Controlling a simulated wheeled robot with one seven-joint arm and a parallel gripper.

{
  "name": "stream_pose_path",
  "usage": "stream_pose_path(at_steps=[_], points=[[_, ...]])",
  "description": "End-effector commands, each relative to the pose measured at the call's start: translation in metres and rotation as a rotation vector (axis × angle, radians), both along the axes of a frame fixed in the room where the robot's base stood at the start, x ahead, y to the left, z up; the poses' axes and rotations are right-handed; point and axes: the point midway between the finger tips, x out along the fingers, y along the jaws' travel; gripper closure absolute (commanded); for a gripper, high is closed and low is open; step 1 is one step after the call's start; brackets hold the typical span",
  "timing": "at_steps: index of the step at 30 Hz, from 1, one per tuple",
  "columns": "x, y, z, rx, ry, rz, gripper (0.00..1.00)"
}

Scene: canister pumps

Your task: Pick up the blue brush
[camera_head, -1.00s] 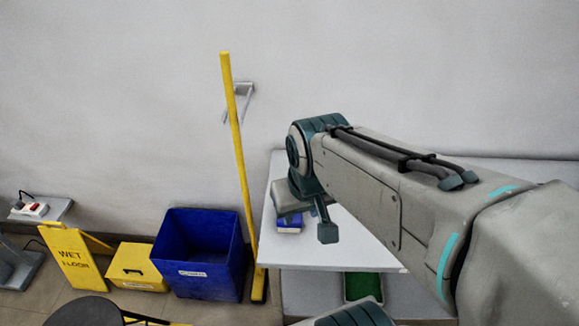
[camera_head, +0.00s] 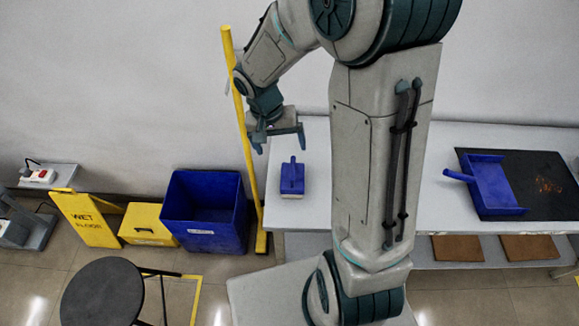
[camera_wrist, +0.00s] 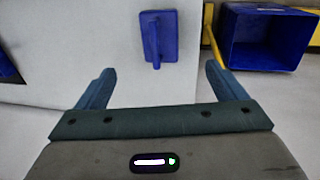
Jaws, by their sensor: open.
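The blue brush (camera_head: 292,180) lies on the white table near its left edge in the head view, its handle standing up from the block. In the wrist view the blue brush (camera_wrist: 159,36) shows ahead, between the lines of my fingers and beyond their tips. My gripper (camera_head: 278,140) is above the table's left part, behind and a little left of the brush, and touches nothing. In the wrist view my gripper (camera_wrist: 160,80) has its two fingers wide apart with nothing between them.
A blue dustpan (camera_head: 490,185) lies on a black mat (camera_head: 550,170) on the table's right. A yellow pole (camera_head: 240,130) stands close to my gripper at the table's left edge. A blue bin (camera_head: 205,212), yellow box (camera_head: 147,225) and wet-floor sign (camera_head: 88,220) stand on the floor.

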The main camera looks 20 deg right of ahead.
Motion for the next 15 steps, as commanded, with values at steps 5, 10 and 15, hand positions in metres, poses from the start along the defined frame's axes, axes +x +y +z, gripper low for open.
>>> stream_pose_path(at_steps=[5,10,15], points=[[0.005,0.003,-0.012,0.0,0.011,-0.013,0.09],[0.002,-0.002,-0.042,0.001,0.015,-0.013,0.09],[0.0,-0.007,-0.072,0.001,0.013,-0.012,0.09]])
